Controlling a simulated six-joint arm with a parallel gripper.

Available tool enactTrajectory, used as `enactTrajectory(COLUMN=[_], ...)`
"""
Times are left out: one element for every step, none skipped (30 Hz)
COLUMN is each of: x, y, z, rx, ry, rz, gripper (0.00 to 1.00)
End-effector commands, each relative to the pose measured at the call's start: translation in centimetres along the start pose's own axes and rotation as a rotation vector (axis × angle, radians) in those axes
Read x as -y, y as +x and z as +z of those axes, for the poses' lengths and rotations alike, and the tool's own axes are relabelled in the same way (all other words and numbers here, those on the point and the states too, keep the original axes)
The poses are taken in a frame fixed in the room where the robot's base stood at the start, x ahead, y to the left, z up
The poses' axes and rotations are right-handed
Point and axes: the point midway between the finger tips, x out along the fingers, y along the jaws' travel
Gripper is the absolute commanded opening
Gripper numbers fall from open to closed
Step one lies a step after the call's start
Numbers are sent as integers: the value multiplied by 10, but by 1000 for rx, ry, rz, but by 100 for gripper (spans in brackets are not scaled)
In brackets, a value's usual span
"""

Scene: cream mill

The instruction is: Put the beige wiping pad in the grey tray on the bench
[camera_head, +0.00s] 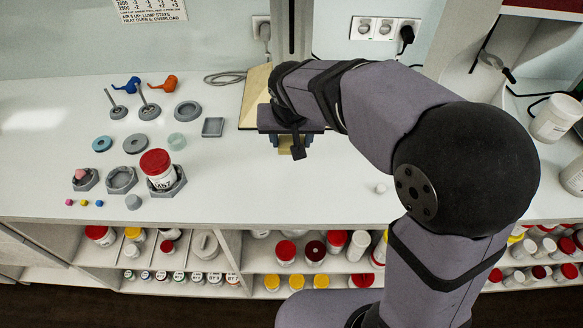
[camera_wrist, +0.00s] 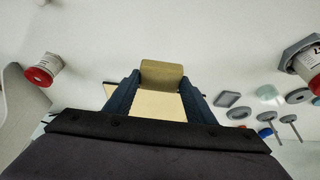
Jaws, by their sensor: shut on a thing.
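The beige wiping pad (camera_wrist: 162,74) is a small olive-beige block held between the fingertips in the wrist view. In the head view its edge (camera_head: 289,149) shows below my gripper (camera_head: 291,142), partly hidden by the wrist. My gripper (camera_wrist: 160,84) is shut on the pad, over the middle of the bench. I cannot tell the exact height of the pad above the bench. The grey tray (camera_head: 213,127) is a small, shallow, square dish to the left of my gripper. It looks empty, and it also shows in the wrist view (camera_wrist: 228,99).
Left of the tray stand a translucent green ring (camera_head: 177,141), a round grey dish (camera_head: 188,111) and a red-lidded jar (camera_head: 156,163) in a grey holder. A small white knob (camera_head: 380,188) lies at right. The bench (camera_head: 270,190) in front of my gripper is clear.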

Motion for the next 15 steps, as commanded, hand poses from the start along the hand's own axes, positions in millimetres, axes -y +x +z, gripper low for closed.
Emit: enactTrajectory(x=[0,0,-1,-1,-1,-1,-1,-1,0,0,0,0,0,0,0], y=[6,9,15,19,24,30,34,38,42,45,48,50,52,52,53], z=[3,5,8,10,12,14,16,17,19,20,21,22,22,22,22], rx=[5,6,7,6,7,7,6,6,5,5,4,3,3,2,2], ry=[-1,-1,-2,-3,-3,-2,-2,-3,-2,-1,-2,-3,-2,-2,-1], rz=[2,2,3,2,3,3,3,3,1,1,2,2,1,1,1], gripper=[26,26,26,26,26,26,26,26,26,26,26,26,26,26,26])
